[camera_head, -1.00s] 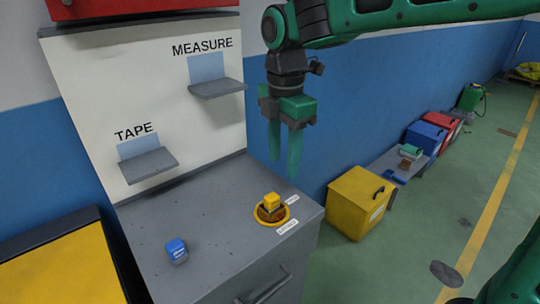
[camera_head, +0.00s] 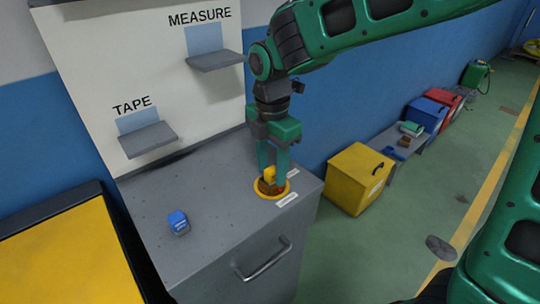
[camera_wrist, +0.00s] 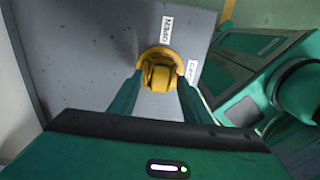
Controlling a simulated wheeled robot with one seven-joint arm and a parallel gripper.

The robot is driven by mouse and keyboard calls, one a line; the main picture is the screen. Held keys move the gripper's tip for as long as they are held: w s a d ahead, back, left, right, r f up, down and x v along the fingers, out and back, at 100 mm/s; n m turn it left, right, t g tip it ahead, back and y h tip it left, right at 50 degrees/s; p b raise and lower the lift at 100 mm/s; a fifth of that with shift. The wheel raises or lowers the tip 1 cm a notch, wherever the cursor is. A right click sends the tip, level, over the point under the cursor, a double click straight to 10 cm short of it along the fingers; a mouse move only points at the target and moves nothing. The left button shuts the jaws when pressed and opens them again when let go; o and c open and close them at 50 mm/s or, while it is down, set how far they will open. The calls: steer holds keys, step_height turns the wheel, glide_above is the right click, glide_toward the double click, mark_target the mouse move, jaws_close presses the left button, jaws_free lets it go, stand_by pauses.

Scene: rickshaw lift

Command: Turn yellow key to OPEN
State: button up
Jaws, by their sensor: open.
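The yellow key (camera_head: 269,175) stands in a round yellow-rimmed base (camera_head: 284,190) on top of the grey cabinet. In the wrist view the key (camera_wrist: 160,78) lies between my two fingertips. My gripper (camera_head: 271,168) points down with its green fingers on either side of the key. The fingers are open; I cannot tell whether either touches the key. Two white labels lie beside the base. In the wrist view one label (camera_wrist: 167,27) appears to read OPEN, upside down or turned, and the other label (camera_wrist: 192,72) is partly hidden by a finger.
A white panel with TAPE (camera_head: 148,140) and MEASURE (camera_head: 214,60) shelves stands behind. A yellow box (camera_head: 355,180) stands on the floor to the right.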

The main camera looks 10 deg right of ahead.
steer(key=shift+f, duration=0.2)
jaws_close()
steer(key=shift+n, duration=1.8)
steer(key=n, duration=0.3)
steer(key=shift+n, duration=0.3)
